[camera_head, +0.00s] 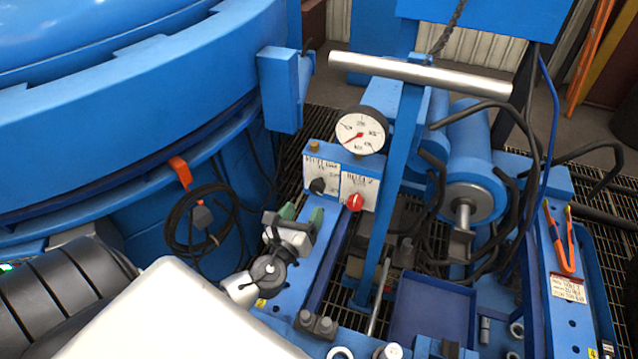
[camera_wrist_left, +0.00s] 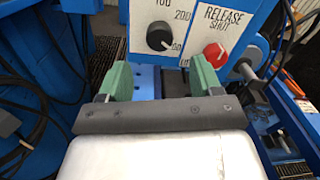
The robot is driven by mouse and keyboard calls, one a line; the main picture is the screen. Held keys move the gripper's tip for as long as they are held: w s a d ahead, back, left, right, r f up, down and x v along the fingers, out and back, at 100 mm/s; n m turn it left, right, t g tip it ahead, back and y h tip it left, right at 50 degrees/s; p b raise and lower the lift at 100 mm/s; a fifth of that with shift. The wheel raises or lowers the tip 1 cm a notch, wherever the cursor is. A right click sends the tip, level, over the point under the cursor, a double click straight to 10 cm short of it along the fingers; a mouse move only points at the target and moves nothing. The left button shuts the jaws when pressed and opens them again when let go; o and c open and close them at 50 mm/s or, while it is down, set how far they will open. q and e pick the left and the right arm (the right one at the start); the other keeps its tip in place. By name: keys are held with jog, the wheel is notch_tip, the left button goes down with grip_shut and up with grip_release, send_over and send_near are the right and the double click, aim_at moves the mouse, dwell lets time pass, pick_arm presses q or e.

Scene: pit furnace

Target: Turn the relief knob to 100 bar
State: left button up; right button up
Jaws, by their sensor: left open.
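The relief knob, a black round knob (camera_head: 317,186), sits on a white panel (camera_head: 322,169) below the pressure gauge (camera_head: 361,131). In the left wrist view the black knob (camera_wrist_left: 159,36) has numbers around it, among them 200; its exact setting is too small to read. A red knob (camera_head: 355,202) marked "RELEASE SHUT" is to its right, and it also shows in the left wrist view (camera_wrist_left: 215,54). My left gripper (camera_head: 301,214) is open and empty, with green fingertips (camera_wrist_left: 157,80) below and in front of the black knob, apart from it. My right gripper is not in view.
A blue post with a silver crossbar (camera_head: 420,74) stands just right of the panel. A coiled black cable (camera_head: 197,222) hangs at left on the large blue vessel (camera_head: 120,100). Hoses and a cylinder (camera_head: 470,180) crowd the right side. A blue tray (camera_head: 433,310) lies in front.

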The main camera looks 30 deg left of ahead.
aim_at(315, 191)
pick_arm(q)
jog(key=w, duration=0.3)
jog(key=w+a, duration=0.1)
jog(key=w, duration=0.4)
jog(key=shift+w+a+f, duration=0.1)
jog(key=shift+w+a, duration=0.2)
jog(key=shift+a, duration=0.05)
jog(key=c, duration=0.9)
